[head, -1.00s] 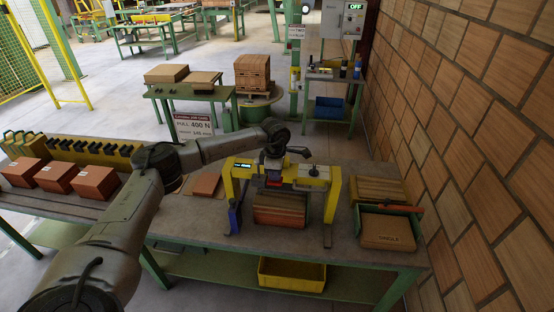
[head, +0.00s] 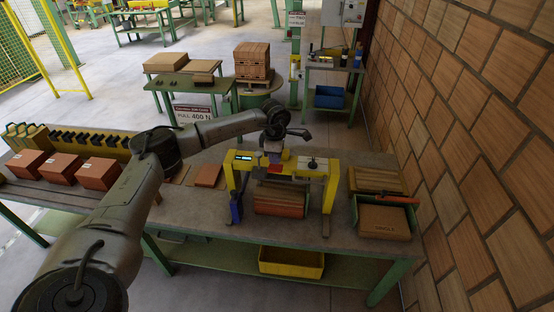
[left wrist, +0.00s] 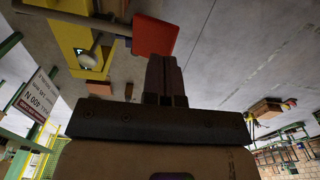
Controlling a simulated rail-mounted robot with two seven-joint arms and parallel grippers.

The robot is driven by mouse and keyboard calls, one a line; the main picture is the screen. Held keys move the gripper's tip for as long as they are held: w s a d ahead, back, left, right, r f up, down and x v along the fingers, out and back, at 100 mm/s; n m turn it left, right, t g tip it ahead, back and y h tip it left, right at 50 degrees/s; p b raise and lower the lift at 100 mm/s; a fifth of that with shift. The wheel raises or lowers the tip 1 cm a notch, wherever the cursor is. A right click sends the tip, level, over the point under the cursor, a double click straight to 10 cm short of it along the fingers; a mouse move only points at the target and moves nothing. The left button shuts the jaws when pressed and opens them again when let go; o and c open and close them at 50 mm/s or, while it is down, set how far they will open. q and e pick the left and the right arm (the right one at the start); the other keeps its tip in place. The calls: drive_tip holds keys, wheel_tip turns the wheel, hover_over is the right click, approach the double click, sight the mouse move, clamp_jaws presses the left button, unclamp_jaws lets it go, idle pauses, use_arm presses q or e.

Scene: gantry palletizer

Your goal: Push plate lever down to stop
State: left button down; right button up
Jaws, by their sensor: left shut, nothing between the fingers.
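A yellow gantry frame (head: 240,166) stands on the grey bench, with a small lit display and a dark knob on its top bar. In the left wrist view a grey lever rod (left wrist: 75,23) ends in a flat red plate (left wrist: 155,36). Yellow parts of the frame show beside it. My left gripper (left wrist: 164,62) is shut and empty, with its fingertips close to the near edge of the red plate. I cannot tell whether they touch. In the head view the left gripper (head: 273,155) is at the frame's top bar. My right gripper is not in view.
A reddish-brown block stack (head: 281,200) sits under the frame. Orange boxes (head: 62,171) stand at the bench's left. A green-edged tray with a carton (head: 384,222) is at the right, near the brick wall (head: 450,130). A yellow bin (head: 291,263) is on the lower shelf.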

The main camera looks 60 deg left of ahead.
use_arm(q)
wheel_tip(320, 180, up, 5)
drive_tip(key=p, duration=0.3)
drive_tip(key=shift+p, duration=0.3)
idle(0.4)
